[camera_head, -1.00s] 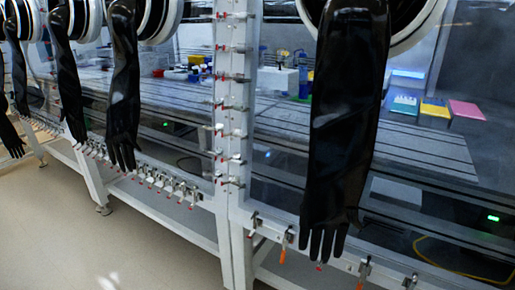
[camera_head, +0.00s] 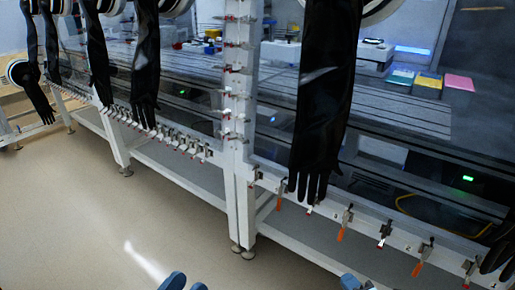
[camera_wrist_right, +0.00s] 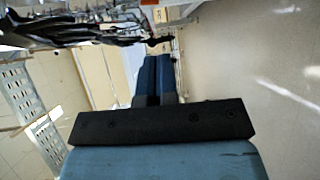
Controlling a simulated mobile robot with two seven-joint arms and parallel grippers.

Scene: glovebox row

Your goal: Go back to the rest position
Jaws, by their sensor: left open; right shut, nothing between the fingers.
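My left gripper (camera_head: 186,284) shows at the bottom edge of the head view as two blue fingertips with a gap between them; it is open and empty. My right gripper (camera_head: 352,283) shows only as a small blue part at the bottom edge, right of the middle. In the right wrist view its two blue fingers (camera_wrist_right: 156,75) lie side by side, shut with nothing between them. Both grippers are low and apart from the glovebox row. The rest of both arms is outside the head view.
A glovebox frame (camera_head: 238,130) stands ahead, with red-tipped clamps along its edges. Long black gloves hang outside it, the nearest one (camera_head: 325,100) right of the middle. Coloured trays (camera_head: 428,82) lie inside. Beige floor (camera_head: 80,220) is clear at the lower left.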

